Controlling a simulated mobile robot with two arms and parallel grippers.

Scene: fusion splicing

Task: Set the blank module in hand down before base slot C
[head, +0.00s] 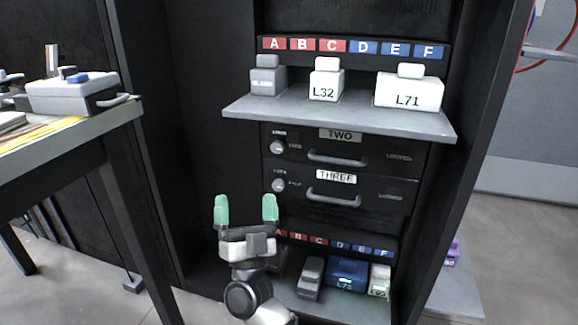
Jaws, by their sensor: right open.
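My right gripper (246,210) has green fingertips spread apart, with nothing between them. It is in front of the cabinet, left of the drawer handles and above the lower shelf. On the lower shelf (340,312), a grey module (311,278) stands below the small red and blue slot labels A to F, near the C label (318,240). Its lettering is too small to read. Another dark grey module (279,260) is partly hidden behind my gripper, to its left. My left gripper is not in view.
A blue module (347,272) and a white one (380,281) stand right of the grey module. The upper shelf (300,112) holds a grey module (267,78), L32 (326,82) and L71 (408,92). Drawers TWO and THREE are shut. A workbench (70,130) stands left.

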